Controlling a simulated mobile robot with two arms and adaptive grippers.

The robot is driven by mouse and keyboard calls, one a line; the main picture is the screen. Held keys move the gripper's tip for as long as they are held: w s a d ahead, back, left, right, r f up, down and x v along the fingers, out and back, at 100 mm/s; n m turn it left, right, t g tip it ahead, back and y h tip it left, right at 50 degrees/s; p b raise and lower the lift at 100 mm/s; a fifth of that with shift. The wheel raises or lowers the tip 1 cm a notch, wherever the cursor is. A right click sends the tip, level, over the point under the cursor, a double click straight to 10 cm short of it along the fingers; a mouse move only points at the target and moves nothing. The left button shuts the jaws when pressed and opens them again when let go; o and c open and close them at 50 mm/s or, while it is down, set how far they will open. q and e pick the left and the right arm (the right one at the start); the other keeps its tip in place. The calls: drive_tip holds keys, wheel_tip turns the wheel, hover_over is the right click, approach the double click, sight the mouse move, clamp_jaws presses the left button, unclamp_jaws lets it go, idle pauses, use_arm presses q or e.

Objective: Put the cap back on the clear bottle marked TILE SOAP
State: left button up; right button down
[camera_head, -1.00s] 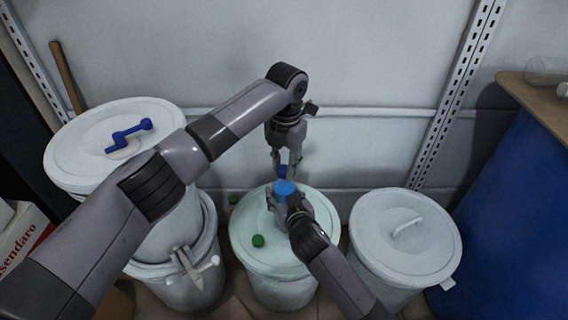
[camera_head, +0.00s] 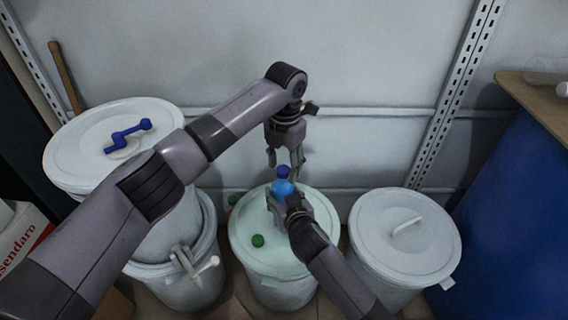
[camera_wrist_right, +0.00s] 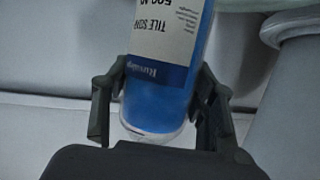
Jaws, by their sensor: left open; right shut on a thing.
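How firmly the cap sits I cannot tell. My right gripper (camera_head: 289,205) is shut on the bottle. In the right wrist view, the bottle (camera_wrist_right: 160,95) is between the fingers (camera_wrist_right: 160,100), its TILE SOAP label upside down. My left gripper (camera_head: 285,163) is open just above the cap, its fingers apart. The bottle's lower part is hidden in the head view.
The pale green drum (camera_head: 250,262) carries a green cap (camera_head: 258,241). A reddish bottle with a green top (camera_head: 232,202) is behind its left edge. White drums stand left (camera_head: 75,165) and right (camera_head: 385,240). A blue drum (camera_head: 520,200) is far right.

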use_arm(q)
drive_tip(key=shift+r, duration=2.25)
drive_tip(key=shift+c, duration=0.2)
